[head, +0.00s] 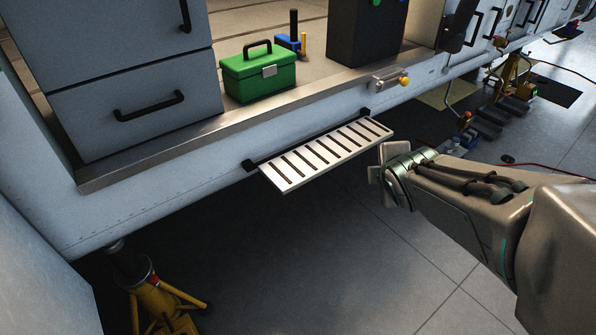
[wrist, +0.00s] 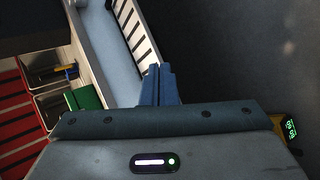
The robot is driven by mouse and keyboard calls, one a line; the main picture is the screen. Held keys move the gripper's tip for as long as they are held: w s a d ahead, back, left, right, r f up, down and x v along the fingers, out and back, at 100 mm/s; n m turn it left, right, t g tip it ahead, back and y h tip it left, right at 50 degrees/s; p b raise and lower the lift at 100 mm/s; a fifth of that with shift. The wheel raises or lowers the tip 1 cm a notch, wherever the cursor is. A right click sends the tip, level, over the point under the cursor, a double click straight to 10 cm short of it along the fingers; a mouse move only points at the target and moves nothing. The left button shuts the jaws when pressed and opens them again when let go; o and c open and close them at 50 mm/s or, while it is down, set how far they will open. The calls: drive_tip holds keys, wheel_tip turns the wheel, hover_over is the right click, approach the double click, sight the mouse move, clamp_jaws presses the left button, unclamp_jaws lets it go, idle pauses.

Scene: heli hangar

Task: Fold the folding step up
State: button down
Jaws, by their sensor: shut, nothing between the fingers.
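The folding step (head: 325,154) is a pale slotted metal plate, hinged by dark brackets to the side of the helicopter's body below the door sill. It stands out roughly level from the wall. In the wrist view the step (wrist: 130,28) shows at the top, beyond the fingers. My gripper (head: 374,176) is just right of the step's outer right corner in the head view, and I cannot tell whether it touches. In the wrist view my gripper's fingers (wrist: 157,82) are together with nothing between them.
A green toolbox (head: 258,77) stands on the cabin floor above the step. A latch with a yellow knob (head: 404,81) sits on the sill. A yellow jack stand (head: 160,305) is at the lower left. The floor below the step is clear.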

drive_tip(key=w+a+f+n+y+b, duration=0.1)
drive_tip(key=a+f+n+y+b, duration=0.25)
drive_tip(key=f+n+b, duration=0.35)
drive_tip(key=w+a+f+n+t+y+b, duration=0.1)
drive_tip(key=w+a+f+n+y+b, duration=0.25)
drive_tip(key=f+n, duration=0.5)
drive_tip(key=s+a+f+n+y+b, duration=0.1)
drive_tip(key=a+f+n+y+b, duration=0.2)
drive_tip(key=a+f+n+b, duration=0.5)
drive_tip(key=w+a+n+b, duration=0.1)
drive_tip(key=w+a+n, duration=0.1)
drive_tip(key=w, duration=0.5)
drive_tip(key=shift+m, duration=0.25)
drive_tip(key=r, duration=0.2)
drive_tip(key=w+r+p, duration=0.1)
drive_tip(key=r, duration=0.1)
drive_tip(key=shift+d+r+h+p, duration=0.1)
drive_tip(key=shift+h+p, duration=0.2)
drive_tip(key=shift+p, duration=0.05)
drive_tip(key=shift+r+p, duration=0.35)
drive_tip(key=shift+p, duration=0.5)
